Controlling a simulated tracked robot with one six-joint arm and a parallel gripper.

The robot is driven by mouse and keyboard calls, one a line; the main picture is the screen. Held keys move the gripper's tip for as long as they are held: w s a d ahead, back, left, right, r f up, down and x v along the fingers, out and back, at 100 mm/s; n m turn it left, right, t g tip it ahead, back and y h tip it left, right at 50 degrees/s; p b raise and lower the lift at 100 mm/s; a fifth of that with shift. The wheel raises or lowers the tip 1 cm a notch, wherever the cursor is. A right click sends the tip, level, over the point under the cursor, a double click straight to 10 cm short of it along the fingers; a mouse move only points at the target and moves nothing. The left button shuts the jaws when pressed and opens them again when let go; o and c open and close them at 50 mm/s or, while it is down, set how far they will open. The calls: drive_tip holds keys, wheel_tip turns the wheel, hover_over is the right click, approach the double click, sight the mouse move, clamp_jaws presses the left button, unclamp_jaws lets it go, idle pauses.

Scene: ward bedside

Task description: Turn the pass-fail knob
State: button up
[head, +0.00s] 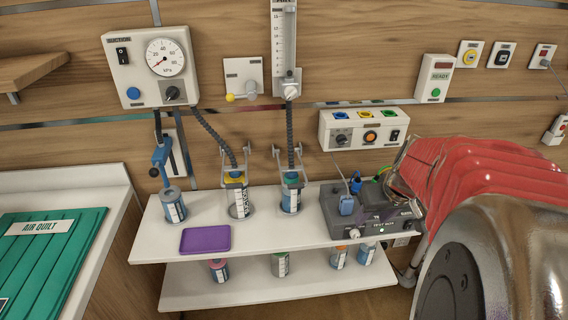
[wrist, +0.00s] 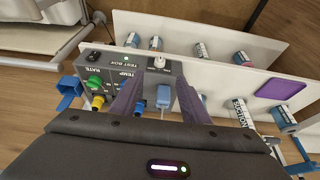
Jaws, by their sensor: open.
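The grey test box (head: 338,222) stands at the right end of the upper white shelf in the head view. A small pale knob (head: 354,233) sits on its front face; its lettering is too small to read. In the wrist view the test box (wrist: 105,62) shows upside down, with the pale knob (wrist: 159,63) beyond my fingertips. My gripper (wrist: 158,92) is open and empty above the box, its two purple-grey fingers apart. A blue plug (wrist: 164,98) shows between them. In the head view my arm hides much of the gripper and the box's right side.
A purple tray (head: 206,238) and several labelled canisters are on the shelves. A white control panel (head: 372,121) is on the wall above the box. Yellow, green and blue plugs crowd the box's top beside my fingers. A suction unit (head: 120,75) hangs at upper left.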

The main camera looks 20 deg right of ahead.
sight(358, 236)
drive_tip(key=shift+x, duration=6.65)
drive_tip(key=shift+s+a, duration=0.1)
drive_tip(key=shift+c, duration=0.3)
drive_tip(key=c, duration=1)
drive_tip(key=shift+d+y, duration=0.2)
drive_tip(key=shift+y, duration=0.4)
drive_tip(key=y, duration=0.1)
drive_tip(key=d+m+t+y, duration=0.1)
drive_tip(key=y, duration=0.1)
drive_tip(key=shift+s+f, duration=0.2)
drive_tip(key=y, duration=0.1)
drive_tip(key=t+y, duration=0.1)
drive_tip(key=m+y, duration=0.1)
drive_tip(key=shift+s+d+f+t+y, duration=0.1)
drive_tip(key=shift+d+f+t+y, duration=0.2)
drive_tip(key=shift+y, duration=0.1)
